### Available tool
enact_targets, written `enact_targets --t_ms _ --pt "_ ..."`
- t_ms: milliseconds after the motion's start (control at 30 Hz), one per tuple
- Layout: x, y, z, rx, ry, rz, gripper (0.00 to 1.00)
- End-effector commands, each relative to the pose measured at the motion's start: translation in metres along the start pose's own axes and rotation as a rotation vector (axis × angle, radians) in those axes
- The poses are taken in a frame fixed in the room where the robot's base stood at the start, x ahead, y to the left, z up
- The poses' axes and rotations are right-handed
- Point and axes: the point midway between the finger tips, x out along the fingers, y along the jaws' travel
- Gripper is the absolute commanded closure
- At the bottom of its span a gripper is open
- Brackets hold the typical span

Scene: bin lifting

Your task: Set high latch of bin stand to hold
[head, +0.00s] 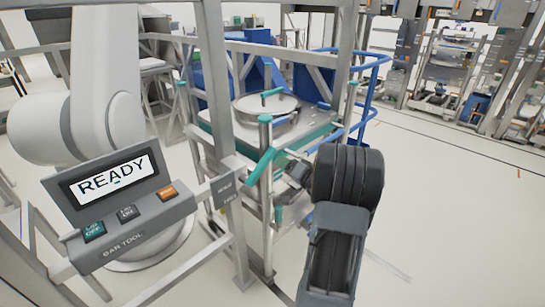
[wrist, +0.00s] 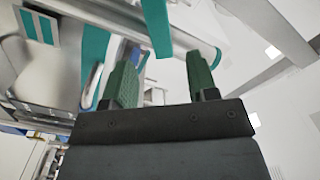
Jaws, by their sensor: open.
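The bin stand (head: 270,225) is a grey metal frame with teal parts, left of my arm in the head view. In the wrist view a teal bar (wrist: 157,28), likely this latch, hangs from above between and just beyond my fingertips. My gripper (wrist: 163,62) is open, with two green fingers and nothing held. In the head view my gripper (head: 292,172) is partly hidden by my wrist, close to the right of the latch. Contact cannot be told.
A round lidded bin (head: 266,108) stands on the stand's teal-edged top. A grey panel (head: 121,200) reading READY, with buttons, is at the left. A metal upright (head: 219,80) rises left of the latch. Blue rails (head: 370,95) stand behind. The floor at right is clear.

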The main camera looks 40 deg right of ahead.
Motion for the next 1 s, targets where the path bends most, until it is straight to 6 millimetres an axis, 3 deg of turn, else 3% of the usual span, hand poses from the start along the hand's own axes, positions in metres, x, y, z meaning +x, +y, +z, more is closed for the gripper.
enact_targets --t_ms 200,400,833,1000 --pt "0.036 -0.002 0.000 0.002 -0.004 -0.001 0.47" --pt "0.055 -0.001 0.000 0.001 -0.002 0.000 0.47" --pt "0.062 0.000 0.001 0.001 -0.001 0.000 0.47" --pt "0.062 0.000 0.001 0.001 -0.001 0.000 0.61"
